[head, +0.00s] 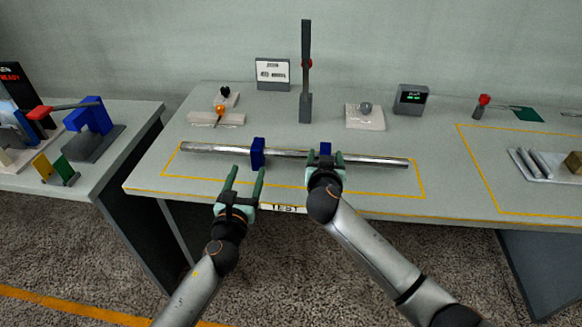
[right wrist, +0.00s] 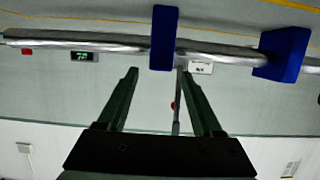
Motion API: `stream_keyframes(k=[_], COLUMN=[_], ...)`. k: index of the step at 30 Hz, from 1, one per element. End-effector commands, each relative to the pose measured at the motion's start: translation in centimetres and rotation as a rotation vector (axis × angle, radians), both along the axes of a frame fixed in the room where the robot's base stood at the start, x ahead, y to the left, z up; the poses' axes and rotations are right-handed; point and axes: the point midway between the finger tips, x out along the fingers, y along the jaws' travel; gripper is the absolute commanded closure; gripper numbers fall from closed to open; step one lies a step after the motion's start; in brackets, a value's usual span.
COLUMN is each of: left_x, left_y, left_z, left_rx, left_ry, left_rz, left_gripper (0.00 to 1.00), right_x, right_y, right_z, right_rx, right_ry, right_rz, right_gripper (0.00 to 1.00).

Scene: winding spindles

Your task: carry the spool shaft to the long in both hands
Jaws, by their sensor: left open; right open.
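The spool shaft (head: 385,161) is a long grey metal bar lying left to right over the bench, inside a yellow outlined area. Two blue blocks, a left one (head: 258,153) and a right one (head: 326,148), stand along it; whether it rests in them is unclear. My left gripper (head: 247,172) is open and empty, on the near side of the shaft by the left block. My right gripper (head: 325,163) is open by the right block and partly hides it. In the right wrist view the shaft (right wrist: 105,40) crosses beyond the open, empty fingers (right wrist: 158,75).
Behind the shaft stand a dark upright post (head: 306,70), a white plate with a grey knob (head: 365,116) and a display box (head: 411,98). A tray of metal rods (head: 548,166) lies at right. A second bench (head: 120,135) stands left, across a gap.

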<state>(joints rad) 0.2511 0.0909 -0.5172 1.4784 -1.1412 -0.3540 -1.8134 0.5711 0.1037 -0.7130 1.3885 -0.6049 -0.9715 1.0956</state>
Motion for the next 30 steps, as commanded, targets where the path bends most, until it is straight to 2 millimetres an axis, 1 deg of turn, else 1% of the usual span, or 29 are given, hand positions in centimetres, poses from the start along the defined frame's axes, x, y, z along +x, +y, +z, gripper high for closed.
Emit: stream_keyframes(k=[1,3,7,10,15,30], left_x=[0.0,0.0,0.0,0.0,0.0,0.0], left_y=[0.0,0.0,0.0,0.0,0.0,0.0], left_z=[0.0,0.0,0.0,0.0,0.0,0.0], left_rx=[0.000,0.000,0.000,0.000,0.000,0.000], left_ry=[0.000,0.000,0.000,0.000,0.000,0.000], left_rz=[0.000,0.000,0.000,0.000,0.000,0.000], left_gripper=[0.33,0.33,0.33,0.33,0.33,0.33], right_x=[-0.8,-1.7,-3.0,-3.6,-4.0,-4.0], right_y=[0.2,0.3,0.5,0.6,0.6,0.7], right_z=[0.1,0.4,0.9,1.1,1.3,1.3], right_rx=[0.002,0.002,0.001,0.000,0.000,0.000], right_ry=[0.002,0.001,0.001,0.000,0.000,0.000], right_rz=[0.002,0.000,0.001,0.000,-0.001,0.000], right_gripper=[0.33,0.33,0.33,0.33,0.33,0.33])
